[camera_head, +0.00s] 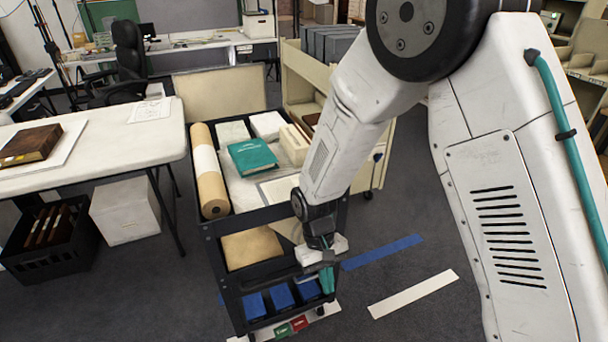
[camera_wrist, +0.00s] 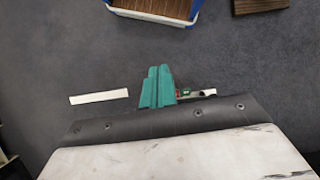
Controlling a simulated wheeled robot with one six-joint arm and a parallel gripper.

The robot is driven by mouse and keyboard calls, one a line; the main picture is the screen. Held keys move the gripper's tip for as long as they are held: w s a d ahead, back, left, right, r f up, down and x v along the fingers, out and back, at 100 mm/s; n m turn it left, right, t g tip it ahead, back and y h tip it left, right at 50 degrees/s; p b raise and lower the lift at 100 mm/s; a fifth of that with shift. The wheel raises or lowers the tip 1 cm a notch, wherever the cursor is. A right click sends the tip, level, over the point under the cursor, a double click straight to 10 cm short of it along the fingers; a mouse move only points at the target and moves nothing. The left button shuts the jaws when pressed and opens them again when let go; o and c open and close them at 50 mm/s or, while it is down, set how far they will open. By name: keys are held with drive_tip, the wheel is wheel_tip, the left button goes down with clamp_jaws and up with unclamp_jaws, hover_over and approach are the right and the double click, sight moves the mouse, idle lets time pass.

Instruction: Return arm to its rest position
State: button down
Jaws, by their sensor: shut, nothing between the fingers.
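My gripper (camera_head: 327,276) hangs at the end of my white arm, in front of the right front part of a black cart (camera_head: 268,213). Its teal fingers point down. In the wrist view my gripper (camera_wrist: 158,72) shows its two teal fingers close together, with nothing held between them. My arm is stretched out and bent downward over the cart's right side, hiding part of the cart. A gap between the gripper and the cart cannot be judged for certain.
The cart carries a teal book (camera_head: 252,157), a brown roll (camera_head: 209,172) and pale boxes, with blue boxes (camera_head: 281,295) low down. A white table (camera_head: 95,140) stands at left, a beige cart (camera_head: 305,72) behind. Grey floor with a white strip (camera_head: 413,293) is open at right.

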drive_tip(key=s+d+r+m+t, duration=0.1)
drive_tip(key=s+d+r, duration=0.4)
drive_tip(key=r, duration=0.5)
drive_tip(key=s+d+r+m+t+y, duration=0.1)
drive_tip(key=s+d+r+m+t, duration=0.1)
drive_tip(key=s+d+r, duration=0.4)
drive_tip(key=s+d+r+m+t+y, duration=0.1)
drive_tip(key=s+d+r, duration=0.4)
drive_tip(key=d+r, duration=0.5)
wheel_tip(320, 180, up, 6)
drive_tip(key=shift+s+f+m+t, duration=0.2)
drive_tip(key=shift+m+t, duration=0.2)
drive_tip(key=shift+t, duration=0.5)
